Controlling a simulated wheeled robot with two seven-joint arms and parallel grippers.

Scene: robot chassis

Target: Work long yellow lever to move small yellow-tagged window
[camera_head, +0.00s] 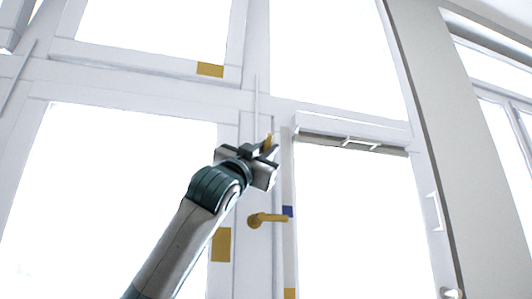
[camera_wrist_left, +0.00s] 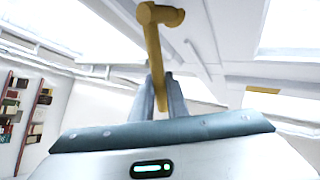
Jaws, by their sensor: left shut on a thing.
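The long yellow lever (camera_head: 268,142) is mostly hidden behind my left gripper (camera_head: 264,150) in the head view, with only a short piece showing. In the left wrist view the yellow lever (camera_wrist_left: 154,48) runs from a bent top down between the fingers of my left gripper (camera_wrist_left: 160,92), which is shut on it. The upper-left window (camera_head: 150,72) has a white frame with a yellow tag (camera_head: 210,69) at its lower right. A yellow tag (camera_wrist_left: 262,90) also shows at the right in the wrist view. My right gripper is not in view.
A shorter yellow handle (camera_head: 268,219) sits below the gripper beside a blue tag (camera_head: 288,211). Another yellow tag (camera_head: 221,244) is on the frame of the large lower-left pane. A white rod (camera_head: 257,100) runs up the frame. Shelves (camera_wrist_left: 38,115) stand left in the wrist view.

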